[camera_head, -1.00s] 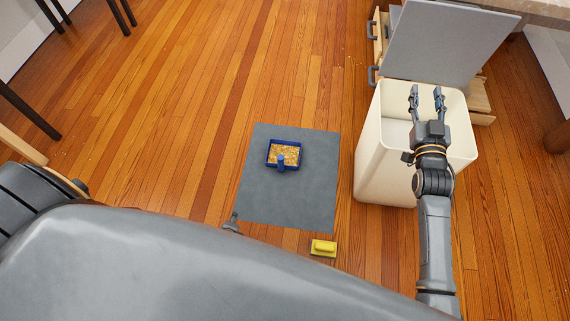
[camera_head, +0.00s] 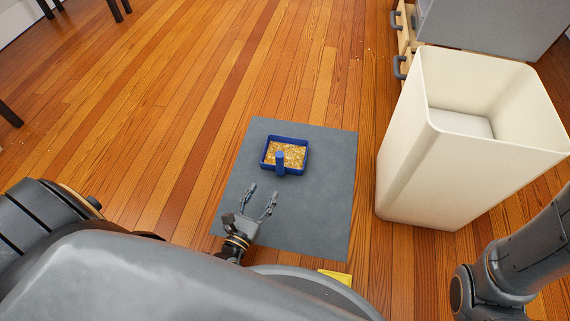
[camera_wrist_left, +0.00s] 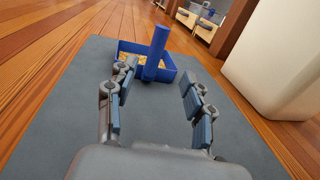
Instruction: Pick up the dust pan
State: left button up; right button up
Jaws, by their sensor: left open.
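The dust pan (camera_head: 265,165) is a blue square tray holding tan crumbs, with an upright blue handle (camera_head: 281,163) at its near side. It lies on a grey mat (camera_head: 325,215) on the floor. My left gripper (camera_head: 263,190) is open and empty, low over the mat, just short of the pan. In the left wrist view the pan (camera_wrist_left: 167,74) is ahead of the open fingers (camera_wrist_left: 158,72), with its handle (camera_wrist_left: 157,45) standing between their tips in the picture, apart from them. My right gripper is out of view; only part of that arm shows at the right.
A cream bin (camera_head: 405,145), open at the top, stands right of the mat. Drawers with grey handles (camera_head: 400,67) are behind it. A yellow block (camera_head: 338,276) is partly hidden at the bottom by my body. Wooden floor left of the mat is clear.

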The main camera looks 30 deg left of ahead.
aim_at(278, 163)
pick_arm(q)
jog(key=w+b, duration=0.1)
jog(key=w, duration=0.1)
jog(key=w+b, duration=0.1)
jog(key=w, duration=0.2)
jog(key=w+b, duration=0.1)
jog(key=w, duration=0.2)
jog(key=shift+w+a, duration=0.25)
jog(key=w+b, duration=0.2)
jog(key=w, duration=0.1)
jog(key=w+b, duration=0.1)
jog(key=w, duration=0.1)
jog(key=shift+a+f, duration=0.2)
jog(key=shift+a, duration=0.15)
jog(key=shift+w, duration=0.1)
jog(key=shift+r, duration=0.1)
grip_shut()
